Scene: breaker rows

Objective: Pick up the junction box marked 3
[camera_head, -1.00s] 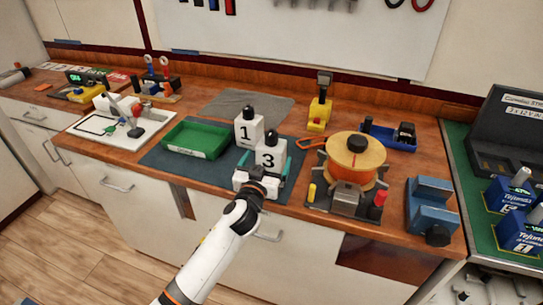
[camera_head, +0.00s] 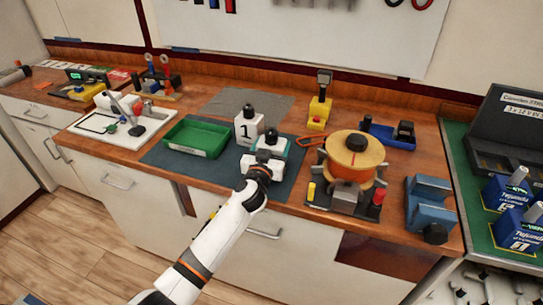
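The white junction box marked 3 (camera_head: 270,146) stands on the dark mat (camera_head: 170,162), its black top knob showing above my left gripper. The gripper's body hides its front face and number. My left gripper (camera_head: 266,151) reaches in from the front, its teal fingers spread wide on either side of the box. Contact between fingers and box cannot be made out. The white junction box marked 1 (camera_head: 248,130), also with a black knob, stands just behind and to the left. My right gripper is not in view.
A green tray (camera_head: 197,138) lies to the left on the mat. An orange spool (camera_head: 353,157) on a dark stand is close on the right, with a blue vise-like block (camera_head: 430,205) beyond it. A grey cloth (camera_head: 235,100) lies behind.

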